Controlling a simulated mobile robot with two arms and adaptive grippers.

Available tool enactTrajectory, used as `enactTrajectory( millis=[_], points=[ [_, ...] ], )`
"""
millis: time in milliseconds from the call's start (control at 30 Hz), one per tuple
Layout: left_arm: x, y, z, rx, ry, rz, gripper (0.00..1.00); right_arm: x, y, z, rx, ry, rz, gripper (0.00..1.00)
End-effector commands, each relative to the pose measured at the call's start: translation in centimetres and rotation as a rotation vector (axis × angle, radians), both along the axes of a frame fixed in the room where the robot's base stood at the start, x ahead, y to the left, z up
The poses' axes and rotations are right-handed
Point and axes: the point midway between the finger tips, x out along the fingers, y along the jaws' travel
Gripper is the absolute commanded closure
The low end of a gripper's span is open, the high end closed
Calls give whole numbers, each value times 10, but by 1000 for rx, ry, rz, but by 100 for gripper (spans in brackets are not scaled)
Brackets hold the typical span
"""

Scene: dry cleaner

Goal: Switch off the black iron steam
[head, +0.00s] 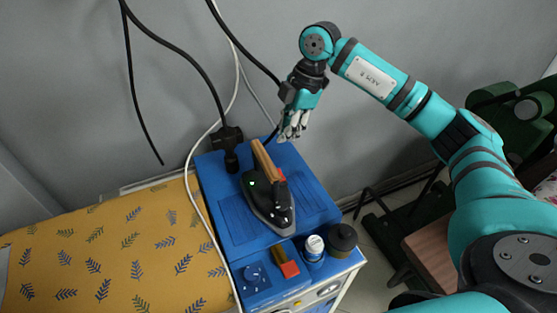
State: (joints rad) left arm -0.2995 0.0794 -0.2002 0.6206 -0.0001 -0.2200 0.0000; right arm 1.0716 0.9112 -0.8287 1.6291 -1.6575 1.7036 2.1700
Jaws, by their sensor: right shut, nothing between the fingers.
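The black iron (267,204) with a wooden handle (265,159) rests on the blue top of the ironing unit (314,203). A small green light glows on the iron's left side. A red part shows near the handle's lower end. My right gripper (291,134) is shut and empty, beyond and a little to the right of the iron's handle, apart from it in the picture. Its height above the unit is hard to tell. My left gripper is not in view.
Black hoses (185,62) and a white cable hang behind the unit. A yellow leaf-patterned board (110,250) lies left. Green machinery (512,115) stands right.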

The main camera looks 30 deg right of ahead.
Motion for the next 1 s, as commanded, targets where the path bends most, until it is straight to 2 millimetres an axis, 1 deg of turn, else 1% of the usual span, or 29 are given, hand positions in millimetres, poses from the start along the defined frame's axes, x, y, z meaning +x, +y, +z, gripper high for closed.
enactTrajectory(
  millis=[167,467,567,667,1000],
  points=[
    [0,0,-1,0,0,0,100,0,1,-1,9,18,-65,100],
    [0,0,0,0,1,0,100,0,1,-1,8,19,-66,100],
    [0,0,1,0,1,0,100,0,2,-6,8,20,-66,100],
    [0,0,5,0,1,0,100,0,6,-17,8,23,-65,100],
    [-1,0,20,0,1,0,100,3,23,-74,9,22,-64,100]
  ],
)
